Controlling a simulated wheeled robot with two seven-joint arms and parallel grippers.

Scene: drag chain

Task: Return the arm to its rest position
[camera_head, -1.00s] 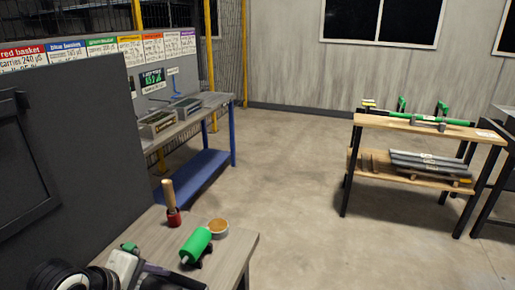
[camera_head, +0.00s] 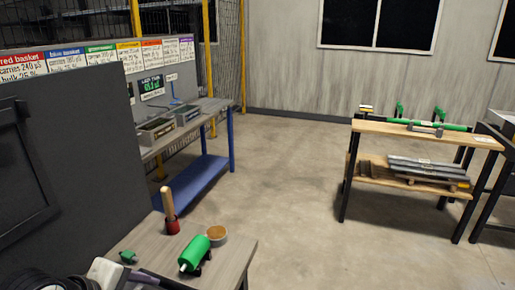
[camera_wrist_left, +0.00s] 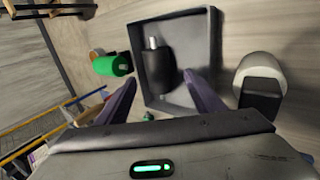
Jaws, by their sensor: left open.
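My left arm comes in at the bottom left of the head view, low over the near table's edge. Its white wrist part (camera_head: 105,270) and a dark purple finger show there. In the left wrist view my left gripper (camera_wrist_left: 162,95) has its two purple fingers spread apart with nothing between their tips. Behind them lies a grey square tray (camera_wrist_left: 211,45) holding a black cylinder (camera_wrist_left: 157,72) with a silver end. The right gripper is not in view.
A dark panel (camera_head: 80,170) rises at left.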

